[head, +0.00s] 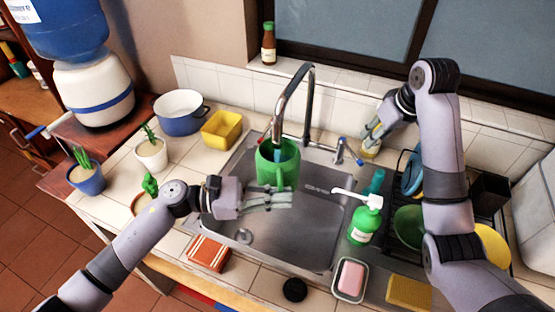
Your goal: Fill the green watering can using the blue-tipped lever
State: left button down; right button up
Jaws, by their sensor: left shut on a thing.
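The green watering can (266,172) is upright under the spout of the curved metal faucet (310,95), above the sink basin. My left gripper (288,200) is shut on it at the handle side, low on the front. A pale blue patch, which looks like water, shows at the can's mouth below the spout. The metal lever (340,152) with a blue tip stands on the counter right of the faucet. My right gripper (372,140) is up and right of the lever, apart from it, fingers pointing down-left. Its finger gap is unclear.
A green soap bottle (364,222) with a white pump stands right of the basin, near the dish rack (398,178). A yellow tub (222,129) and a blue-white pot (181,113) stand left. A sponge (208,252) and soap dish (350,280) lie in front.

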pick_arm(q)
jog(key=s+a, duration=0.5)
jog(key=shift+s+a, duration=0.3)
jog(key=shift+a, duration=0.1)
